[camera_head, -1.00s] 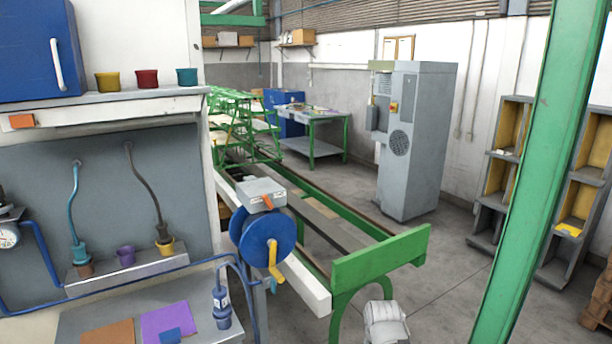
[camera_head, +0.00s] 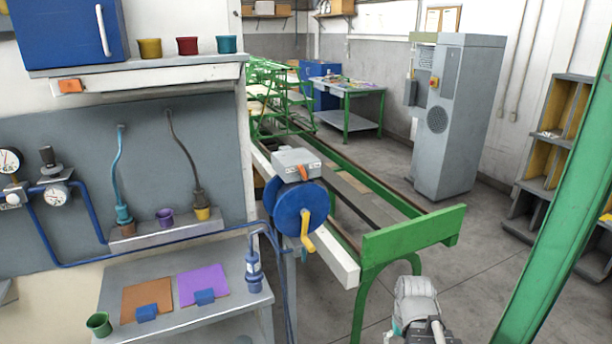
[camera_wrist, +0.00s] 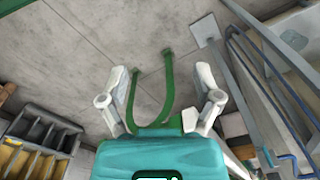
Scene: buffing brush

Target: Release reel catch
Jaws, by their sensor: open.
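The blue reel (camera_head: 301,207) with a yellow crank handle (camera_head: 308,240) is mounted at the near end of a white beam. A grey box (camera_head: 296,161) sits on top of it, with a small orange lever (camera_head: 292,178) at its front, seemingly the catch. My gripper (camera_wrist: 165,98) is open and empty in the wrist view, its two pale fingers spread over the grey floor. Part of my arm shows low in the head view, right of the reel and apart from it. I cannot make out the reel or the lever in the wrist view.
A green rail frame (camera_head: 414,233) stands right of the reel. A green post slants along the right edge. A workbench (camera_head: 215,316) with a blue bottle (camera_head: 254,272) is at lower left. Blue pipes run close by the reel. Floor (camera_head: 480,265) is open to the right.

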